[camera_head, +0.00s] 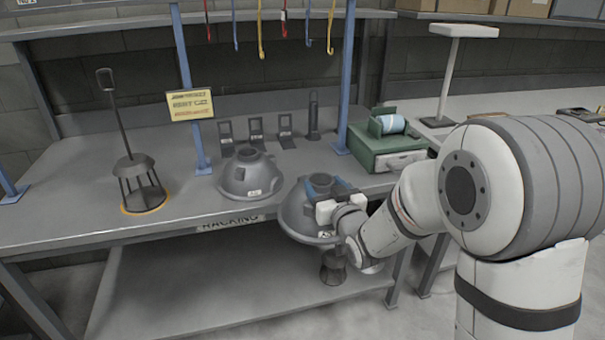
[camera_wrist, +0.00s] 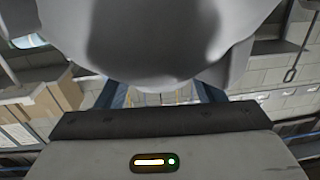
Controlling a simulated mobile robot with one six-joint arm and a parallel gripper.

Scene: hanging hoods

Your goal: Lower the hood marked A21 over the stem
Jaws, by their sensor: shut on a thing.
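My gripper (camera_head: 326,186), with blue fingers, is shut on a grey dome-shaped hood (camera_head: 296,217) at the table's front edge. The hood looks upright, with a small label low on its side, too small to read. In the wrist view the held hood (camera_wrist: 160,45) fills the upper middle, close above the gripper's palm. A dark cup-like piece (camera_head: 333,268) shows below the held hood, in front of the lower shelf. I cannot tell whether it is the stem or whether it touches the hood.
A second grey hood (camera_head: 247,178) with a small label sits on the table just left. A wire cage with a tall rod (camera_head: 143,187) stands in a yellow ring further left. A green box (camera_head: 383,150) is behind right. Coloured hooks (camera_head: 261,30) hang above.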

